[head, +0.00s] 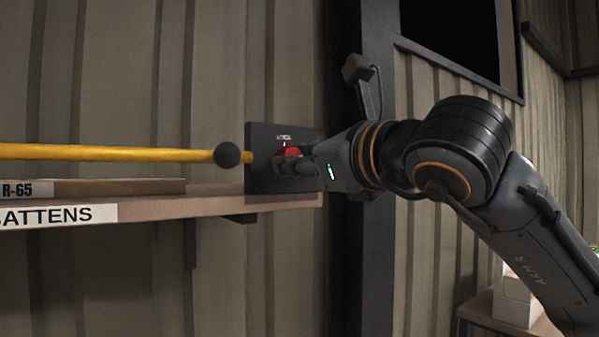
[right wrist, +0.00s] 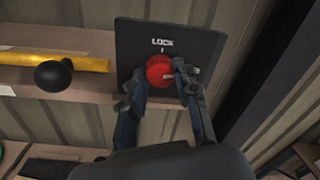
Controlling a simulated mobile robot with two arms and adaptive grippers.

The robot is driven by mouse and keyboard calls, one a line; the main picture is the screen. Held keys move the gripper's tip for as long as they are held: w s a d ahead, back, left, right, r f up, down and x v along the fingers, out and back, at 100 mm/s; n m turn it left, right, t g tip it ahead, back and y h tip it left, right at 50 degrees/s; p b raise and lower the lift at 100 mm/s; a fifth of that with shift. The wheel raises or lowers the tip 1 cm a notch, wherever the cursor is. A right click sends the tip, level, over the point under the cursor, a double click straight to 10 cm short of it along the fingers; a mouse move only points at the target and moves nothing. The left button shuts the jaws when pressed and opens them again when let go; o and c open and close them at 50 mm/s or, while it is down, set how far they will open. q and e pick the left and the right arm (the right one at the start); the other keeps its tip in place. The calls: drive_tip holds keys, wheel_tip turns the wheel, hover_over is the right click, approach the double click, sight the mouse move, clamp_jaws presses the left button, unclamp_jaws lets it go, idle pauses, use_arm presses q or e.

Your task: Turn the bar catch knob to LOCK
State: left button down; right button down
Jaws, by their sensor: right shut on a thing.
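The red bar catch knob (head: 287,152) sits on a dark square plate (head: 258,135) at the right end of the shelf. In the right wrist view the knob (right wrist: 158,71) is below a white LOCK label (right wrist: 163,42) with a short tick under it. A pale mark on the knob points to the right, not up at the tick. My right gripper (right wrist: 160,80) is shut on the knob, a finger at each side. In the head view the gripper (head: 290,163) partly covers the knob. My left gripper is not in view.
A yellow bar (head: 110,152) with a black ball (head: 227,154) near its end runs left from the plate, above the wooden shelf (head: 160,207) labelled BATTENS. A dark post (head: 350,250) stands right of the plate. Boxes (head: 516,300) stand at lower right.

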drive_tip(key=shift+n+y+b, duration=0.3)
drive_tip(key=shift+n+b, duration=1.85)
drive_tip(key=shift+n, duration=5.65)
drive_tip(key=shift+f, duration=0.1)
drive_tip(key=c, duration=1)
unclamp_jaws()
drive_tip(key=shift+d, duration=0.1)
drive_tip(key=v, duration=1.2)
